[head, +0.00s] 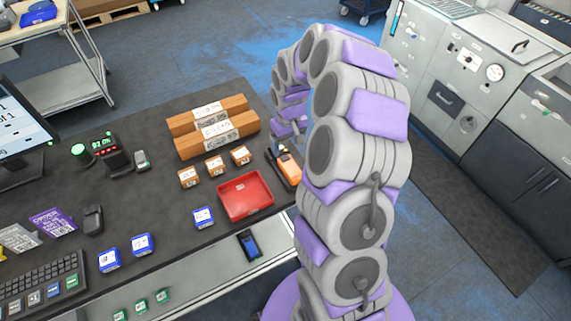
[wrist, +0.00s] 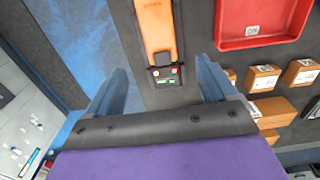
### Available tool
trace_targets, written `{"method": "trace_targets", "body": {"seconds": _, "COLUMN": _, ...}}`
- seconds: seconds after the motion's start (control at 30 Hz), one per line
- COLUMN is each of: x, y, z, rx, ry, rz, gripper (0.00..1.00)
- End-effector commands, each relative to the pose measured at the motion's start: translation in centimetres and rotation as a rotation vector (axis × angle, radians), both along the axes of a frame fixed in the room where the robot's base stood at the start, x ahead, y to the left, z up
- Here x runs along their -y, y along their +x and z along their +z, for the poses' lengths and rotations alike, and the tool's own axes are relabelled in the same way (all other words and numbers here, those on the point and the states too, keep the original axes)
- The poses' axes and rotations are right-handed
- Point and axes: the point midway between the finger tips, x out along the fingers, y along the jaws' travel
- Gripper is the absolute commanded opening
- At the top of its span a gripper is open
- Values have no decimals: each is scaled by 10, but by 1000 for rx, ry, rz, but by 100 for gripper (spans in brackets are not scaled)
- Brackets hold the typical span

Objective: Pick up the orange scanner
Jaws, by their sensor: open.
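The orange scanner (head: 288,168) lies on the dark table near its right edge, just right of the red tray. In the wrist view the orange scanner (wrist: 156,30) lies lengthwise, with its black end with small buttons toward my gripper. My gripper (wrist: 163,75) is open, with its two blue fingers apart on either side of the scanner's black end. Nothing is held between them.
A red tray (head: 232,183) sits beside the scanner. Small orange boxes (head: 214,166) and long cardboard boxes (head: 212,120) lie behind it. Blue boxes (head: 203,217), a keyboard (head: 42,288) and a monitor (head: 20,125) are farther left. Grey machines (head: 480,75) stand at the right.

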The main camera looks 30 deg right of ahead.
Motion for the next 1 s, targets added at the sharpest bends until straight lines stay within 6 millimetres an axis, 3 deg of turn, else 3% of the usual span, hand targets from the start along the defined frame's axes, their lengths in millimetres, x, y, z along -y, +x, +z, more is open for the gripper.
{"method": "trace_targets", "body": {"seconds": 0.23, "x": 0, "y": -2, "z": -48, "rx": -6, "ry": 2, "rz": -1, "gripper": 85}}
{"method": "trace_targets", "body": {"seconds": 0.47, "x": -1, "y": -4, "z": -60, "rx": -4, "ry": 1, "rz": 1, "gripper": 85}}
{"method": "trace_targets", "body": {"seconds": 0.8, "x": -2, "y": -12, "z": -104, "rx": -5, "ry": 1, "rz": 1, "gripper": 85}}
{"method": "trace_targets", "body": {"seconds": 1.0, "x": -2, "y": -11, "z": -106, "rx": -2, "ry": 0, "rz": 0, "gripper": 85}}
